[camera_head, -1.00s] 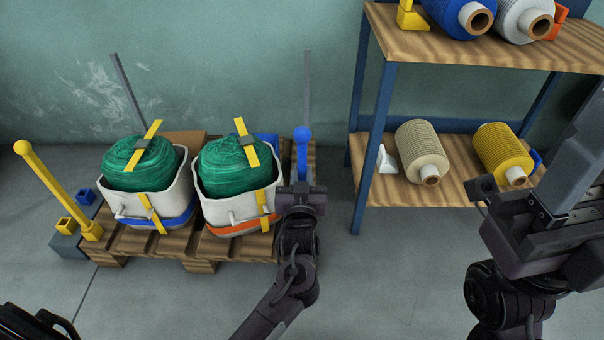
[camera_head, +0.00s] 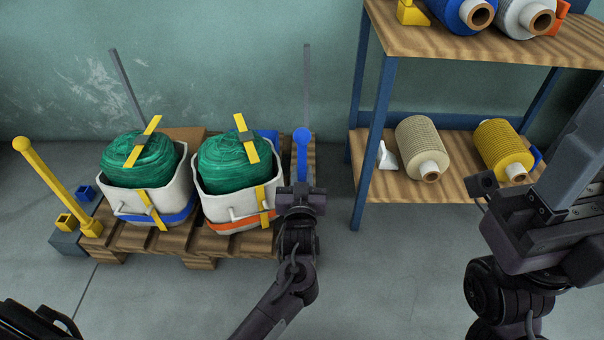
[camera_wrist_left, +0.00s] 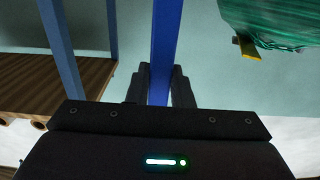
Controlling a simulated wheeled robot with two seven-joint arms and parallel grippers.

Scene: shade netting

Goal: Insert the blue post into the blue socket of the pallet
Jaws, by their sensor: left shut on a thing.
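My left gripper (camera_head: 301,190) is shut on the blue post (camera_head: 302,150), which stands about upright with its round knob above the fingers. The left wrist view also shows the blue post (camera_wrist_left: 163,50) between the fingers (camera_wrist_left: 160,88). The gripper is in front of the right end of the wooden pallet (camera_head: 140,243). The post's lower end and the pallet corner behind my left arm are hidden. I cannot make out a blue socket there. My right gripper (camera_head: 484,188) is at the right, away from the pallet; its finger opening is unclear.
Two white bins (camera_head: 183,188) (camera_head: 228,203) with green netting bundles stand on the pallet. A yellow post (camera_head: 55,182) leans at its left, near small blue (camera_head: 86,193) and yellow (camera_head: 65,221) blocks. Grey posts rise behind. A shelf (camera_head: 455,190) with rolls stands right; floor between is clear.

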